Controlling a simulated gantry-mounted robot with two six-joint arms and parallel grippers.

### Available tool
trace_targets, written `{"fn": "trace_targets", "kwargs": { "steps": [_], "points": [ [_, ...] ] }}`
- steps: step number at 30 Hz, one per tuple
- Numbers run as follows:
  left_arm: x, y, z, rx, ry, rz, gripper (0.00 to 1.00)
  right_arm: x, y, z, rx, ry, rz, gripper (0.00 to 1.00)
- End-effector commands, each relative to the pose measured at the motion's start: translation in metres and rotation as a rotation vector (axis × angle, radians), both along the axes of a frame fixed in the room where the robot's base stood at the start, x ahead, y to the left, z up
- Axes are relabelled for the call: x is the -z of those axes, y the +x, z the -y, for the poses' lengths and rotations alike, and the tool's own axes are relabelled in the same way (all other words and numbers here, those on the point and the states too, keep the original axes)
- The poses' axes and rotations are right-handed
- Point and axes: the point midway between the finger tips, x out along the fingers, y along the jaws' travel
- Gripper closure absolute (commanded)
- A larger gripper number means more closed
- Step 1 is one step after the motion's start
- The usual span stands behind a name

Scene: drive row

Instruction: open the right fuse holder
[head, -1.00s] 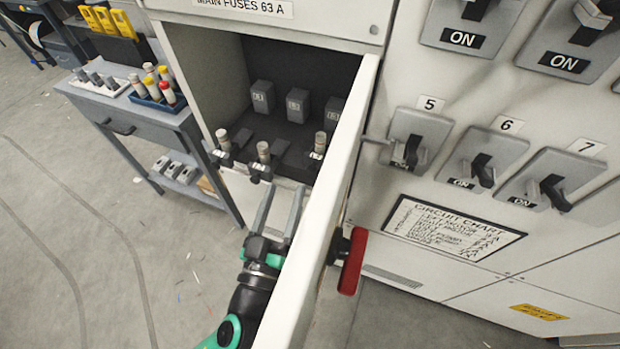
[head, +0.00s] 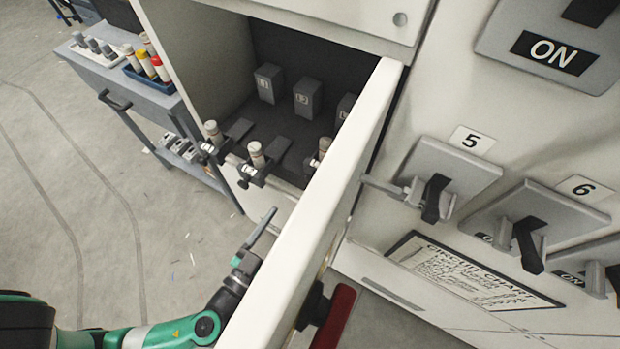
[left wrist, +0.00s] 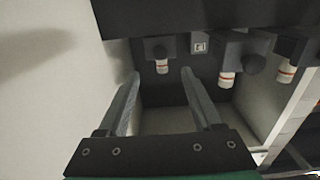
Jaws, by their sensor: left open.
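Three fuse holders with pale, banded fuses and black knobs sit along the front of the open fuse compartment. In the head view the right fuse holder (head: 321,154) is partly hidden behind the white door's edge. The middle holder (head: 255,162) and left holder (head: 213,140) show more clearly. My left gripper (head: 268,222) is below and in front of them, beside the door, touching no holder. In the left wrist view its jaws (left wrist: 160,80) are open and empty, and the holder nearest the door (left wrist: 161,58) appears between and beyond the fingertips. My right gripper is out of view.
The open white door (head: 322,200) stands close to the right of my left gripper, with a red handle (head: 334,318). Breaker switches (head: 437,185) and a circuit chart (head: 470,270) are on the panel at right. A grey cart (head: 140,90) holding fuses stands at left.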

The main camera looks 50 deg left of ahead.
Motion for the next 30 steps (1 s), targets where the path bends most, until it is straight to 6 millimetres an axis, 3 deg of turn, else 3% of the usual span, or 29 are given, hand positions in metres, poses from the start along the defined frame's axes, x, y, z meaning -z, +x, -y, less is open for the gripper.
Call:
{"fn": "trace_targets", "kwargs": {
  "steps": [5, 12, 16, 21, 28, 30],
  "points": [
    [-0.002, 0.022, -0.010, -0.010, -0.002, 0.003, 0.33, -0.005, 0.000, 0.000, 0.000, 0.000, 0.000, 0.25],
    [-0.004, 0.075, -0.027, -0.007, -0.001, 0.003, 0.33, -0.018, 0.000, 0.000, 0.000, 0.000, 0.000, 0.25],
    [-0.003, 0.095, -0.032, -0.003, 0.000, 0.003, 0.33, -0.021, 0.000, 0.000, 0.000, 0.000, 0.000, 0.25],
    [-0.001, 0.106, -0.036, -0.001, -0.001, 0.003, 0.33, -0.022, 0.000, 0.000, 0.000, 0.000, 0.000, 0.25],
    [0.000, 0.106, -0.036, 0.000, -0.001, 0.001, 0.33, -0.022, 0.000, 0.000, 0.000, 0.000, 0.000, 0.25],
    [-0.001, 0.106, -0.036, 0.000, -0.001, 0.001, 0.46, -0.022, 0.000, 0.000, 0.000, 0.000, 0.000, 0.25]
  ]
}}
